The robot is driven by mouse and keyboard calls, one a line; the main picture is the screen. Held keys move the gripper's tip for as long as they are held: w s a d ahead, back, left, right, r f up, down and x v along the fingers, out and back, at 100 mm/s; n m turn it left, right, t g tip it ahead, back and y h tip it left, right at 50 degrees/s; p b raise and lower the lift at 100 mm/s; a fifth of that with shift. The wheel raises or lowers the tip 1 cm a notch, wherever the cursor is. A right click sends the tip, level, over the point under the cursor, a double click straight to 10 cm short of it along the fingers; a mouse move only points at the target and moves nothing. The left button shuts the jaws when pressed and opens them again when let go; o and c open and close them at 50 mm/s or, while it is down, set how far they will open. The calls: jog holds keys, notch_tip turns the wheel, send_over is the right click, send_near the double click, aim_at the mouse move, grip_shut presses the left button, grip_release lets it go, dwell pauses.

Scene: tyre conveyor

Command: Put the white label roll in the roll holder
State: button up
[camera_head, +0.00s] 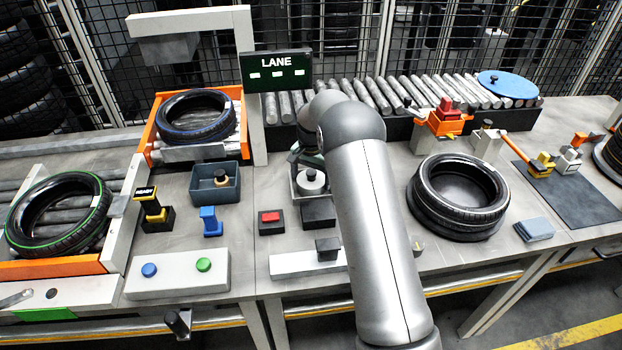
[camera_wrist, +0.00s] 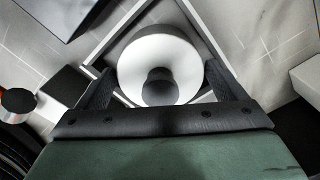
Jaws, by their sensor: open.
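The white label roll (camera_wrist: 150,52) shows in the wrist view as a pale disc with a dark knob at its middle. In the head view the roll (camera_head: 311,184) sits inside a shallow tray with light walls (camera_head: 296,192), just left of my arm. My gripper (camera_wrist: 158,82) is open, with one finger on each side of the roll; whether either finger touches it I cannot tell. In the head view my gripper (camera_head: 303,158) is partly hidden behind my arm. I cannot tell for sure which fixture is the roll holder.
A dark block (camera_head: 318,214) stands just in front of the tray, and a red-button box (camera_head: 270,221) stands to its left. A blue-grey bin (camera_head: 203,194) with a tan-topped piece is further left. A tyre (camera_head: 428,206) lies right of my arm.

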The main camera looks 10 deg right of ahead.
aim_at(311, 173)
notch_tip(311, 173, up, 11)
jog(key=shift+r+b, duration=0.15)
jog(key=shift+b, duration=0.35)
jog(key=s+r+n, duration=0.2)
jog(key=s+r, duration=0.2)
jog(key=s, duration=0.5)
jog(key=s+r+n, duration=0.2)
jog(key=s+r, duration=0.1)
jog(key=s, duration=0.6)
jog(key=s+f+n, duration=0.2)
jog(key=s, duration=1)
jog(key=s+f+n, duration=0.2)
jog(key=s, duration=1)
jog(key=shift+a+f, duration=0.15)
jog(key=shift+a, duration=0.15)
jog(key=shift+s, duration=0.1)
